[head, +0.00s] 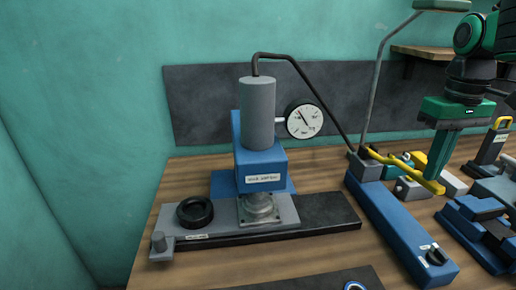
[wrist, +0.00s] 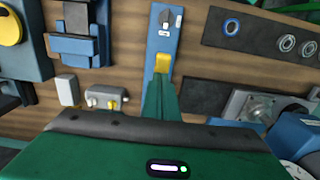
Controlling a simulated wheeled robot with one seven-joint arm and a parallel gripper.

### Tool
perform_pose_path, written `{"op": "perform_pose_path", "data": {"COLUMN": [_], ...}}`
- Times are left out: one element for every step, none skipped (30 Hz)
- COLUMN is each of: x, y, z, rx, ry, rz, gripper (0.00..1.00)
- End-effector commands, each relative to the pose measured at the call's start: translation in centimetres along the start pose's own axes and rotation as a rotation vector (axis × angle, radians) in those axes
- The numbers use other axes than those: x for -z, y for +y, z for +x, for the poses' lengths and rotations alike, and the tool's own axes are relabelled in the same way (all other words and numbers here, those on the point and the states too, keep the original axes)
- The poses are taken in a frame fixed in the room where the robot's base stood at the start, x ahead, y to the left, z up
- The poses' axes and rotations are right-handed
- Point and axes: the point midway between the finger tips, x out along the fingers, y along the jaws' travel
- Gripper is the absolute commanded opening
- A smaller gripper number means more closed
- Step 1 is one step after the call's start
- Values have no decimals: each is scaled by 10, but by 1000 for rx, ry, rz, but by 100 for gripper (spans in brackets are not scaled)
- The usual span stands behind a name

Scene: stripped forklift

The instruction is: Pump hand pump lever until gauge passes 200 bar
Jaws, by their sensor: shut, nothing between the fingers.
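The hand pump (head: 400,220) is a long blue body lying on the bench, with a small valve knob (head: 434,257) at its near end. Its yellow lever (head: 405,168) slopes down to the right from the grey block at the far end. My gripper (head: 434,176) is shut and empty, its green fingers pointing down at the lever's free end; I cannot tell if they touch. In the wrist view a yellow piece (wrist: 162,62) shows just beyond the fingertips. The round white gauge (head: 304,121) is beside the grey cylinder; its needle points to the upper left, the numbers too small to read.
A blue press (head: 262,165) with a grey cylinder (head: 257,113) stands left of the pump, joined to it by a black hose (head: 315,88). A black ring (head: 195,211) lies on the press's grey plate. A blue vice (head: 482,228) crowds the right side.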

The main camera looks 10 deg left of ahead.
Motion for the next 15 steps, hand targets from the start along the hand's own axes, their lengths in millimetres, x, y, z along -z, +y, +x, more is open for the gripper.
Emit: {"op": "perform_pose_path", "data": {"x": [0, 0, -1, -1, -1, -1, -1, -1, -1, -1, -1, -1, -1, -1, -1], "y": [0, 0, 0, 0, 0, 0, 0, 0, -1, -1, -1, -1, -1, -1, -1], "z": [7, 11, 15, 18, 22, 26, 30, 33, 38, 41, 44, 49, 52, 56, 60], "rx": [1, 1, 1, 1, 1, 1, 1, 1, 1, 1, 1, 1, 2, 1, 1], "ry": [-3, -3, -3, -3, -3, -3, -2, -2, -3, -3, -2, -2, -3, -3, -2], "rz": [-1, -1, -1, -1, -1, -1, -1, -2, -2, -2, -2, -2, -2, -2, -2], "gripper": [0, 0, 0, 0, 0, 0, 0, 0, 0, 0, 0, 0, 0, 0, 0]}}
